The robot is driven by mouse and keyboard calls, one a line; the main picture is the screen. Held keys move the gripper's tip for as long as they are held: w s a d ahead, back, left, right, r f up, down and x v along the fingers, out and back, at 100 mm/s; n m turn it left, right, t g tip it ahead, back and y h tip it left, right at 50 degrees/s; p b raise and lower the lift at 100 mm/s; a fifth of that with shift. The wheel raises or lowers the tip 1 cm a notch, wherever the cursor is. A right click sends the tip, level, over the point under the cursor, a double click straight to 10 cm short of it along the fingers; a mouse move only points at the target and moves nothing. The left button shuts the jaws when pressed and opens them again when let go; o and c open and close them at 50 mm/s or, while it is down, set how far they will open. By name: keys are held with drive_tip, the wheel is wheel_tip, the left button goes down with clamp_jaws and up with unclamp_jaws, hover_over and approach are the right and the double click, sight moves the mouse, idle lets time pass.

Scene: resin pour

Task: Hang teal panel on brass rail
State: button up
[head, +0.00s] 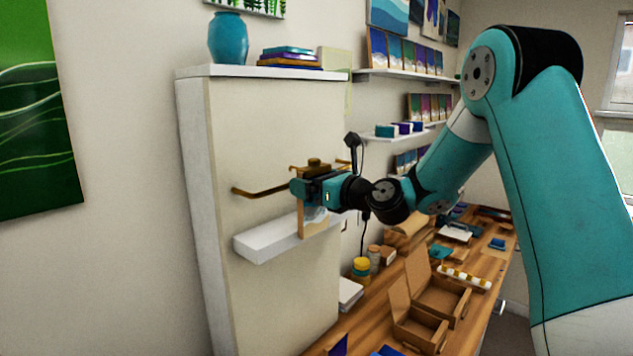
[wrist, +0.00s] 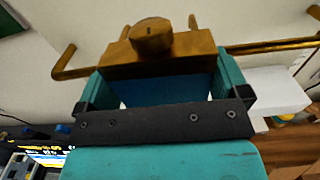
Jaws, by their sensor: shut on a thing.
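My gripper (head: 308,191) is shut on a panel with a brown wooden top block and round knob; the block also shows in the wrist view (wrist: 160,62). The panel's lower part (head: 314,220) hangs below the jaws, with a pale and bluish face and a brown edge. The brass rail (head: 258,193) sticks out to both sides behind the panel; it also shows in the wrist view (wrist: 85,72). Two brass-coloured prongs rise above the block in the wrist view. I cannot tell whether they rest on the rail or are apart from it.
A white ledge (head: 268,240) juts from the cream cabinet (head: 255,130) just below, close to the panel's lower end. A wooden bench (head: 385,295) with open boxes (head: 435,290) and jars (head: 361,268) lies below right. A teal vase (head: 228,38) stands on top of the cabinet.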

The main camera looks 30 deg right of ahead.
drive_tip(key=shift+f, duration=0.15)
idle(0.5)
drive_tip(key=shift+s+f, duration=0.1)
drive_tip(key=shift+f, duration=0.2)
drive_tip(key=shift+f, duration=0.2)
drive_tip(key=shift+f, duration=0.3)
drive_tip(key=shift+f, duration=0.4)
idle(1.9)
drive_tip(key=o, duration=0.6)
drive_tip(key=shift+c, duration=0.2)
drive_tip(key=shift+d+b, duration=0.1)
drive_tip(key=shift+b, duration=0.2)
